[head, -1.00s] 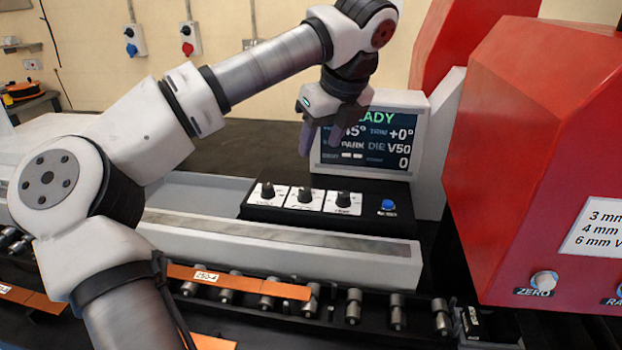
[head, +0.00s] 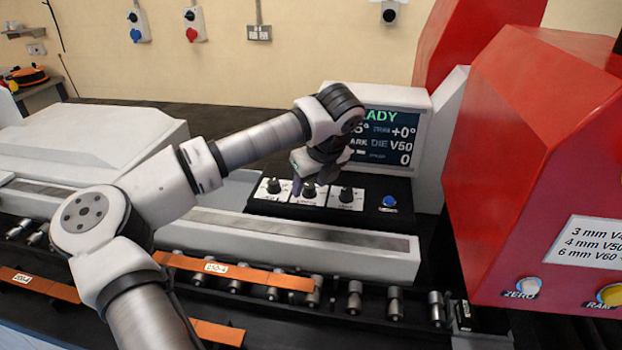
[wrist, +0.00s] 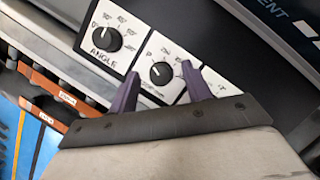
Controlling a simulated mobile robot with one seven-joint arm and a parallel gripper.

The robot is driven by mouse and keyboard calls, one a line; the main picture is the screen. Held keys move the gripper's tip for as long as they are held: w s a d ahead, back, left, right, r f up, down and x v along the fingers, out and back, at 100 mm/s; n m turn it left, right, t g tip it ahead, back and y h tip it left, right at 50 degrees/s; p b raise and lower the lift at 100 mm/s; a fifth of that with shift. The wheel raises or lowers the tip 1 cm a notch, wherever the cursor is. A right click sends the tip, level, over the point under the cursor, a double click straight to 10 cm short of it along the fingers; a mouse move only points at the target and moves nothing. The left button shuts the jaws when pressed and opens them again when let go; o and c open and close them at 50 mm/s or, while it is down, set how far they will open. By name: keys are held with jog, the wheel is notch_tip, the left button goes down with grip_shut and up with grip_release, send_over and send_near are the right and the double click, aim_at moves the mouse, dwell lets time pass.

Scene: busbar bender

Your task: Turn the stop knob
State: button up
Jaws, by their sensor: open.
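The control box carries three black knobs on white dial plates. The left one, the angle knob (head: 272,186), is labelled ANGLE in the wrist view (wrist: 106,39). The middle knob (wrist: 160,73) has a dial with a P mark and numbers; its label is mostly covered, so I cannot read whether it is the stop knob. My gripper (head: 309,181) is open, pointing down over the middle knob. In the wrist view its purple fingertips lie on either side of that knob; contact cannot be told.
A blue button (head: 389,202) sits right of the knobs. The screen (head: 385,138) stands close behind my wrist. The large red machine body (head: 540,170) is to the right.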

jog(key=shift+c, duration=0.3)
jog(key=c, duration=0.9)
